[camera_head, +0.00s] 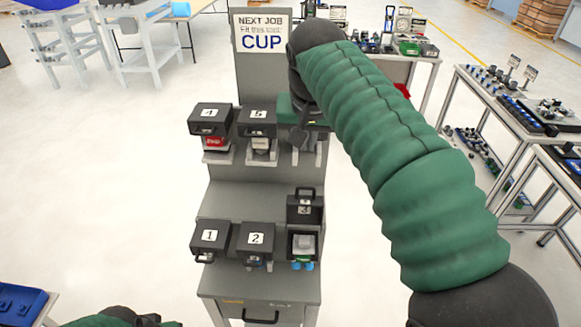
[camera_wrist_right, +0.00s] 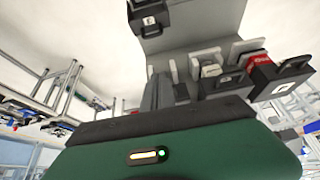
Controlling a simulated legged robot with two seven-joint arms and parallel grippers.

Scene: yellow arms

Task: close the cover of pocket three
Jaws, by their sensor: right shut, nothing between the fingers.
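Pocket three is at the right of the lower shelf. Its black cover (camera_head: 304,209) stands upright, open, with the handle on top. The open pocket (camera_head: 290,246) holds a pale grey item (camera_head: 303,242), and blue ends (camera_head: 302,266) show below it. My right gripper (camera_head: 303,146) is shut and empty. It hangs in front of the upper shelf's right end, above the cover and apart from it. In the right wrist view its green body fills the bottom. A black box with a label (camera_wrist_right: 148,20) at that view's top may be pocket three. My left gripper is not visible.
Covers one (camera_head: 210,237) and two (camera_head: 255,238) are shut, left of pocket three. Covers four (camera_head: 209,115) and five (camera_head: 257,120) are above. A sign (camera_head: 262,32) reads CUP. My right forearm crosses the right side. Tables (camera_head: 500,95) with parts stand right.

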